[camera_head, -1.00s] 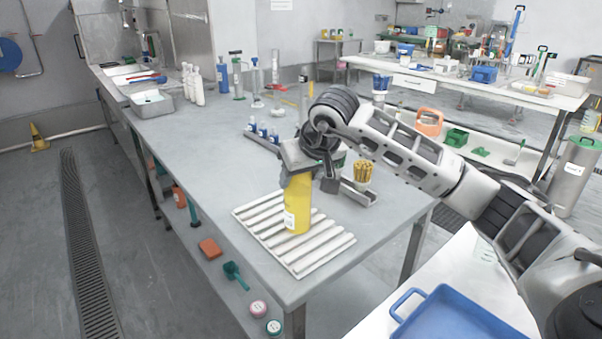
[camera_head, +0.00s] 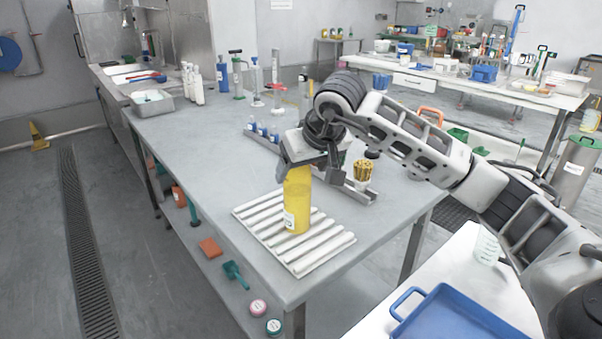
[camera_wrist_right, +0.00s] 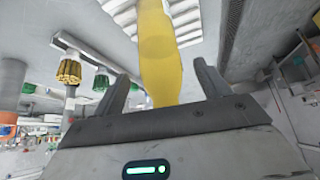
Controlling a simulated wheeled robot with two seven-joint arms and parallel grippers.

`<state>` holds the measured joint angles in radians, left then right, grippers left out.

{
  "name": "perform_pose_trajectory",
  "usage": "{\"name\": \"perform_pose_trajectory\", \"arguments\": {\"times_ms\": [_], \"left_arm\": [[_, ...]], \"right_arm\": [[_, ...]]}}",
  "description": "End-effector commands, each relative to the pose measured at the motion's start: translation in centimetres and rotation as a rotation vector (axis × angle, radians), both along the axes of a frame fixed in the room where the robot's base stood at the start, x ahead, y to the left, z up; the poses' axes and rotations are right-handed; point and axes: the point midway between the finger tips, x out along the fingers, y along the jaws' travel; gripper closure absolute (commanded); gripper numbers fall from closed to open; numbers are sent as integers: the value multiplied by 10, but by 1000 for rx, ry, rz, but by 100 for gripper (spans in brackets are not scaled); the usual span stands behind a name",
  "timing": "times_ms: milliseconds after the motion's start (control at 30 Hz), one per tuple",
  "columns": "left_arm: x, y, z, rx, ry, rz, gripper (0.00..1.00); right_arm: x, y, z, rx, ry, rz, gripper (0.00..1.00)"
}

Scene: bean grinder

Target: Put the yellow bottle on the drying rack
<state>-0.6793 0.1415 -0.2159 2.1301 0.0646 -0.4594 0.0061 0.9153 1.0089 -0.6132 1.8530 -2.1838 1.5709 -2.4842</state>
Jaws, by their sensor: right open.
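The yellow bottle (camera_head: 297,205) stands upright on the white ribbed drying rack (camera_head: 318,257) at the near end of the grey table. My right gripper (camera_head: 308,172) is at the top of the bottle, with its fingers apart. In the right wrist view the bottle (camera_wrist_right: 158,50) lies between the two spread fingers of the right gripper (camera_wrist_right: 165,88), with a gap to the left finger. Whether the right finger touches it is hard to tell. The rack also shows there behind the bottle (camera_wrist_right: 190,22). My left gripper is in no view.
A holder with a yellow-topped item (camera_head: 364,172) stands just right of the gripper. Small blue-capped bottles (camera_head: 262,131) sit in a rack behind. A blue tray (camera_head: 450,318) lies on a white table at front right. The table left of the rack is clear.

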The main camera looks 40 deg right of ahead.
Motion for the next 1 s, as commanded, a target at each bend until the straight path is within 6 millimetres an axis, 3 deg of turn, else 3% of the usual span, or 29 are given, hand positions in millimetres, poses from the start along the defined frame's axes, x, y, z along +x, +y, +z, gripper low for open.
{"name": "perform_pose_trajectory", "arguments": {"times_ms": [200,500,867,967,1000], "left_arm": [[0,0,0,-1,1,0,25],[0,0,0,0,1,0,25],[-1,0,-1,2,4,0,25],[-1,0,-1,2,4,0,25],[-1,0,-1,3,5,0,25]], "right_arm": [[-26,3,44,-2,-7,-1,25],[-49,5,77,-1,-2,-1,25],[-51,13,75,27,7,5,25],[-50,46,52,172,46,29,25],[-52,70,38,276,80,38,25]]}}
